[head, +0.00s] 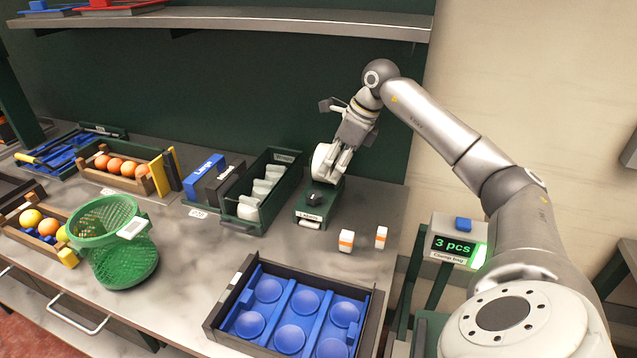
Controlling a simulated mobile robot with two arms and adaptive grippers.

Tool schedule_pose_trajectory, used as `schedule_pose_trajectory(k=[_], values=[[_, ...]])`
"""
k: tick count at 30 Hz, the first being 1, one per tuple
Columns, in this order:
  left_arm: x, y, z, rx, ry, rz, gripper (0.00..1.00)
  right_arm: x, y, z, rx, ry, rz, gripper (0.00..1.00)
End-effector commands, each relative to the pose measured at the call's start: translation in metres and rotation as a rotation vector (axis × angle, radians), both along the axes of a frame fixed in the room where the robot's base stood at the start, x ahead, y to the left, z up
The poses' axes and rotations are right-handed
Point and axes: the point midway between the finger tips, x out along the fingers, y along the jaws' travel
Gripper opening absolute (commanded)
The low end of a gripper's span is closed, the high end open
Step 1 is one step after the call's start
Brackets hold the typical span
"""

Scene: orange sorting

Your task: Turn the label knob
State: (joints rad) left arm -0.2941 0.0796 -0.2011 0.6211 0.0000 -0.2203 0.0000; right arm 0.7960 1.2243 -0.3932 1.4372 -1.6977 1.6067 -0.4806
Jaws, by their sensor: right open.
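The label device (311,211) is a small dark green box with a label on its front and a white piece at its foot. It stands at the back right of the counter. A dark round knob (314,198) sits on its top. A white roll (322,164) shows above the device. My right gripper (334,172) points down over the device, close behind and above the knob. It is open, and its fingers partly overlap the white roll, so I cannot tell whether they touch it. My left gripper is not in view.
A green crate with white cups (238,224) stands just left of the device. Two orange-striped white boxes (346,240) stand at its right front. A blue-celled tray (238,278) lies in front. A green basket (108,215) and orange crates are left.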

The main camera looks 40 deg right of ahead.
Motion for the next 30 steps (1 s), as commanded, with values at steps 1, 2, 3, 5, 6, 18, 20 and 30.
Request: schedule_pose_trajectory(k=[1, 2, 3, 5, 6, 18, 20, 30], values=[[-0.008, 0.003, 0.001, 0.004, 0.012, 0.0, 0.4, 0.002, 0.002, -0.006, 0.002, 0.002, 0.001, 0.59], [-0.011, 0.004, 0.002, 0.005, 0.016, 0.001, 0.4, 0.003, 0.003, -0.01, 0.002, 0.004, 0.002, 0.59], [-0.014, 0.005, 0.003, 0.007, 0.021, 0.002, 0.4, 0.005, 0.005, -0.016, 0.003, 0.005, 0.002, 0.59], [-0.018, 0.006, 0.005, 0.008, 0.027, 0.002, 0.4, 0.009, 0.007, -0.026, 0.004, 0.006, 0.001, 0.59], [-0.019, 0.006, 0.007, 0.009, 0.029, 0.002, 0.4, 0.012, 0.008, -0.034, 0.004, 0.006, 0.0, 0.59], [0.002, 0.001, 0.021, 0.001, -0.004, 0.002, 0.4, 0.032, 0.019, -0.089, 0.003, 0.002, -0.001, 0.59], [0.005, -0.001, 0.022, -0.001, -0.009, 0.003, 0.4, 0.033, 0.02, -0.092, 0.002, 0.001, 0.0, 0.59], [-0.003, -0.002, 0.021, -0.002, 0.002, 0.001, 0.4, 0.033, 0.02, -0.095, 0.001, 0.0, 0.0, 0.55]])
